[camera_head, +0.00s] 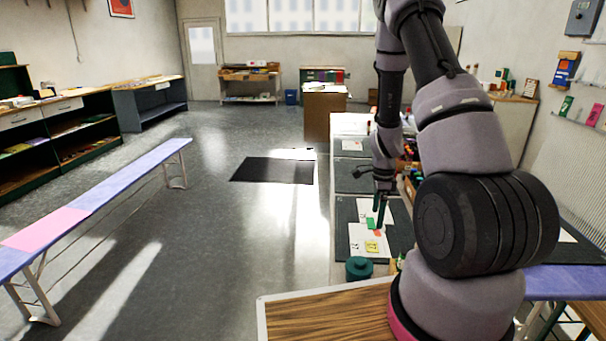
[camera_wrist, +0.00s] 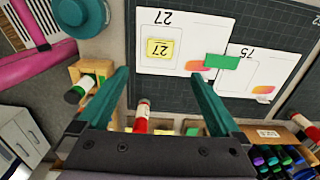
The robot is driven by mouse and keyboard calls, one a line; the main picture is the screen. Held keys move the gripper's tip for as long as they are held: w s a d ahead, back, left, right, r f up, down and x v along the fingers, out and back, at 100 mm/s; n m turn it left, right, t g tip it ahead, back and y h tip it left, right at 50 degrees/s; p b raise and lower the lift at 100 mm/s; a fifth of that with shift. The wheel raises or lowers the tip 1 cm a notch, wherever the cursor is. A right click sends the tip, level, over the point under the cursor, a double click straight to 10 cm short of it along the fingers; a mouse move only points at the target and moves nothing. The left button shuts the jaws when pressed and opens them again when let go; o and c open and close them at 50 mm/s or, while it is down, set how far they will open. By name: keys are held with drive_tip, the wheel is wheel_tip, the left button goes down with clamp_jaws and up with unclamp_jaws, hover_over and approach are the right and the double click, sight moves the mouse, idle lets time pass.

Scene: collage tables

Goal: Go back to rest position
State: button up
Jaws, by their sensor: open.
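My gripper (camera_head: 380,208) is over the worktable, its green fingers pointing down. In the wrist view my gripper (camera_wrist: 158,78) is open, with nothing between its fingers. Beyond the fingertips, a white card marked 27 (camera_wrist: 180,22) lies on a dark grid mat, bearing a yellow piece marked 27 (camera_wrist: 160,49). A white card marked 75 (camera_wrist: 270,62) lies beside it, and a green piece (camera_wrist: 222,61) lies across the adjoining edges of the two cards. In the head view the yellow piece (camera_head: 372,246) shows below my gripper.
A teal round-lidded container (camera_head: 359,267) stands at the table's near left. Wooden boxes with bottles (camera_wrist: 88,82) and a rack of markers (camera_wrist: 280,158) sit near the gripper.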

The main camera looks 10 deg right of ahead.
drive_tip(key=s+a+r+n+t+y, duration=0.15)
drive_tip(key=a+r+n, duration=0.25)
drive_tip(key=r, duration=0.8)
drive_tip(key=a+r+n+t, duration=0.2)
drive_tip(key=a+r+n, duration=0.15)
drive_tip(key=r, duration=0.95)
drive_tip(key=s+a+r+n+t, duration=0.2)
drive_tip(key=s+r+n, duration=0.3)
drive_tip(key=s+r, duration=0.3)
drive_tip(key=s+a+r+n+t, duration=0.1)
drive_tip(key=s+a+r+n, duration=0.3)
drive_tip(key=s+r, duration=0.4)
drive_tip(key=shift+s+r+n+t, duration=0.35)
drive_tip(key=shift+s, duration=0.7)
